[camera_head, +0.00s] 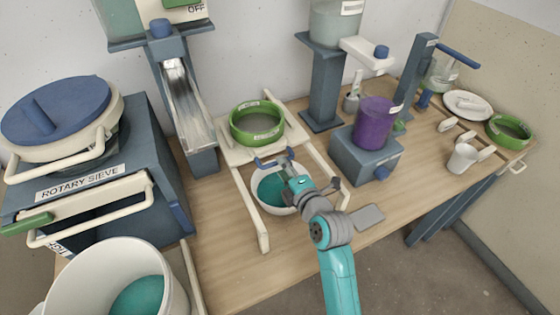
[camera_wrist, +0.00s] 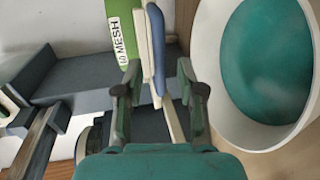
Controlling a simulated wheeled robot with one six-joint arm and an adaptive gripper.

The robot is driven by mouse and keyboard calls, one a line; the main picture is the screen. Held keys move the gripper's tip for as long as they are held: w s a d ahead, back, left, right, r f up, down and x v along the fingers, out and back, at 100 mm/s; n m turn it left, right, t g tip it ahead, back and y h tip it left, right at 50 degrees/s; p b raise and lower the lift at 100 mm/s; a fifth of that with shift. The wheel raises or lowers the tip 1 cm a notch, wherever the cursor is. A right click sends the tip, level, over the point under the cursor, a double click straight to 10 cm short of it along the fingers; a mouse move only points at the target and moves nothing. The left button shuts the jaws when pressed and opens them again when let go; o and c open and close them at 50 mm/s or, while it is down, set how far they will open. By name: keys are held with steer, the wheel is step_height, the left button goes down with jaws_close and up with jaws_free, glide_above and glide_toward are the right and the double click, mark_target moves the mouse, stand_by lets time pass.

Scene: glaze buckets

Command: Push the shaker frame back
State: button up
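The cream shaker frame (camera_head: 233,153) carries a green-rimmed sieve (camera_head: 257,138) and has a blue handle (camera_head: 270,157) on its front edge. The frame sits between two cream rails (camera_head: 255,212). My gripper (camera_head: 284,163) is at the blue handle, above a white bucket of teal glaze (camera_head: 270,190). In the wrist view, my open fingers (camera_wrist: 158,80) stand apart, with the blue handle (camera_wrist: 156,50) seen between them and gaps on both sides. The sieve's green side with its MESH label (camera_wrist: 122,35) lies just beyond. Whether a finger touches the handle is unclear.
A metal chute (camera_head: 180,100) ends behind and left of the frame. The rotary sieve (camera_head: 95,190) stands at left, above a large white bucket (camera_head: 120,275). A dispenser stand (camera_head: 325,90) and a block with a purple jar (camera_head: 375,122) are at right. A grey pad (camera_head: 368,217) lies near the front edge.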

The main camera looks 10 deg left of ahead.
steer(key=shift+x, duration=1.85)
steer(key=shift+a, duration=0.1)
jaws_close()
